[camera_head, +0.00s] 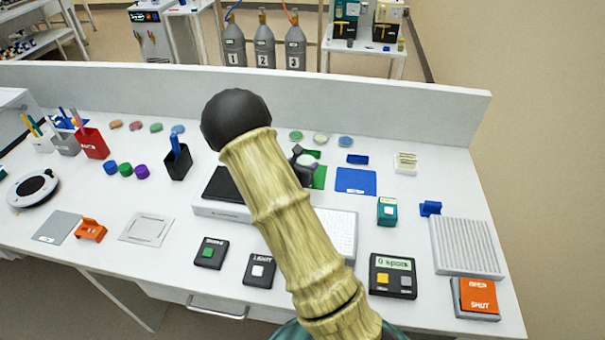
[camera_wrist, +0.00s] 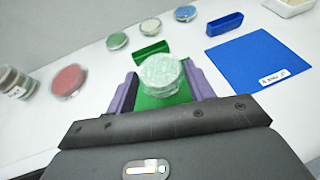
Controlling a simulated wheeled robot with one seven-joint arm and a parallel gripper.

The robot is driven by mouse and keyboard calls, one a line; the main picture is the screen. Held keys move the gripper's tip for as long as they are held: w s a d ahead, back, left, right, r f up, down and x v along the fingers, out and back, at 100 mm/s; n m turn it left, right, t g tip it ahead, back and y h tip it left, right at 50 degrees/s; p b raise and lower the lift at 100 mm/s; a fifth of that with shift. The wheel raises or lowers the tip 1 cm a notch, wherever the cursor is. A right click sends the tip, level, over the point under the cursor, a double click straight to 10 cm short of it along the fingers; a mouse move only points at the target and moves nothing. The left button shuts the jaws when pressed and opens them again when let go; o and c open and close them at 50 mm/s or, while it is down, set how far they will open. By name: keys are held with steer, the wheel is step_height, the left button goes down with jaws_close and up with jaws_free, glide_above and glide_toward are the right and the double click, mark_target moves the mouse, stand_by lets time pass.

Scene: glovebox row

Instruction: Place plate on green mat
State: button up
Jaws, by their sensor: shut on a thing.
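The plate, a round clear dish with pale green contents (camera_wrist: 160,72), is between the purple fingers of my gripper (camera_wrist: 161,86) in the wrist view. My gripper is shut on it. The green mat (camera_wrist: 152,100) lies beneath and around the plate in that view, partly covered by plate and fingers. In the head view, my gripper (camera_head: 303,159) is beside the mat's visible right part (camera_head: 319,177), and my arm hides the rest.
A green block (camera_wrist: 151,52) stands just behind the green mat. A blue mat (camera_head: 356,182) lies to its right, with a blue block (camera_head: 357,159) behind. Several other dishes (camera_head: 320,139) line the back. A black pen holder (camera_head: 178,162) and a flat black-topped device (camera_head: 222,190) stand left.

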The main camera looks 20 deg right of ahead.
steer(key=shift+f, duration=0.1)
steer(key=shift+f+p, duration=0.3)
steer(key=shift+f, duration=1.7)
steer(key=shift+f, duration=0.2)
steer(key=o, duration=1)
steer(key=shift+r, duration=0.1)
steer(key=shift+o, duration=0.2)
steer(key=shift+r, duration=0.15)
steer(key=b+v, duration=0.2)
steer(key=v, duration=1)
steer(key=shift+s, duration=0.1)
